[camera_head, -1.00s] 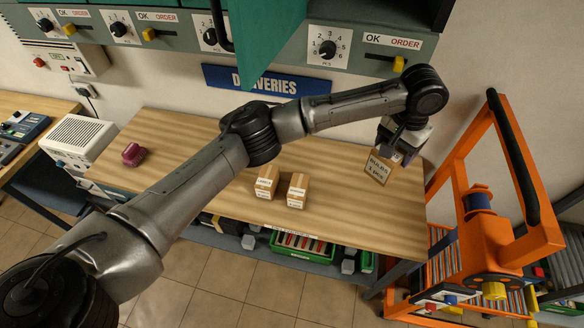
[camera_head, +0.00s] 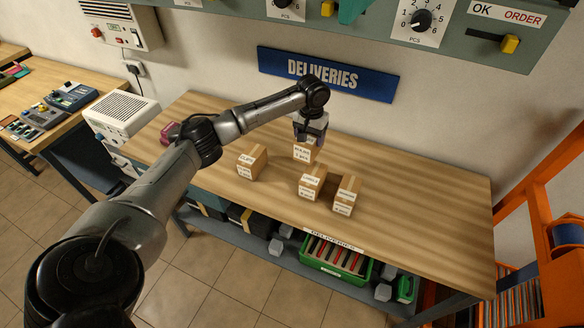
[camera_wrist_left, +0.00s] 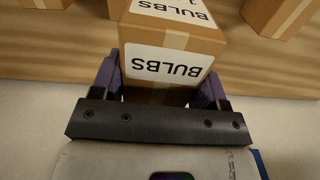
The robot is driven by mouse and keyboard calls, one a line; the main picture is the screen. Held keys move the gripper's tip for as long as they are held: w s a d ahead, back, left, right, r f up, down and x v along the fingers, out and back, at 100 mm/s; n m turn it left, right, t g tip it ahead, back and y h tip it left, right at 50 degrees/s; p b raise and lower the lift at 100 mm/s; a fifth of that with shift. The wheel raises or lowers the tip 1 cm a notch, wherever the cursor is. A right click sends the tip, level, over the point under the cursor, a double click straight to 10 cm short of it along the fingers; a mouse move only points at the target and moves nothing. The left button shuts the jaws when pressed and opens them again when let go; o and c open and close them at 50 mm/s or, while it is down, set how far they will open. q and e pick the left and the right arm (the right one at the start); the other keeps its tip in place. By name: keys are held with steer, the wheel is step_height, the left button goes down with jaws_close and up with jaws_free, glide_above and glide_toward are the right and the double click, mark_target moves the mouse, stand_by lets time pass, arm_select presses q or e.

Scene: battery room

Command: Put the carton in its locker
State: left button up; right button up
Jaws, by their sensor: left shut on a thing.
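My left gripper (camera_head: 310,138) is shut on a carton (camera_head: 303,152) with a white label, over the back middle of the wooden table. In the left wrist view the held carton (camera_wrist_left: 172,45) sits between the purple fingers, and its label reads BULBS. I cannot tell whether its base touches the table. Of the lockers, only the lower panel (camera_head: 450,38) with knobs and yellow sliders shows at the top, with a bit of green door (camera_head: 351,10). The locker insides are out of view. My right gripper is not in view.
One carton (camera_head: 252,163) stands left of the held one; two more cartons (camera_head: 312,183) (camera_head: 345,195) stand in front and to the right. A white box-shaped device (camera_head: 122,115) is at the table's left end. The table's right part is clear. An orange frame (camera_head: 562,265) stands at right.

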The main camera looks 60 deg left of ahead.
arm_select(q)
steer(key=s+a+f+b, duration=0.1)
steer(key=s+a+f, duration=0.15)
steer(key=a, duration=0.25)
steer(key=b, duration=0.1)
glide_toward(292, 169)
step_height(292, 169, down, 2)
steer(key=shift+f+n+b, duration=0.15)
steer(key=shift+n+b, duration=0.15)
steer(key=shift+b, duration=0.1)
steer(key=shift+w, duration=0.1)
steer(key=o, duration=0.7)
steer(key=shift+f, duration=0.15)
steer(key=o, duration=0.4)
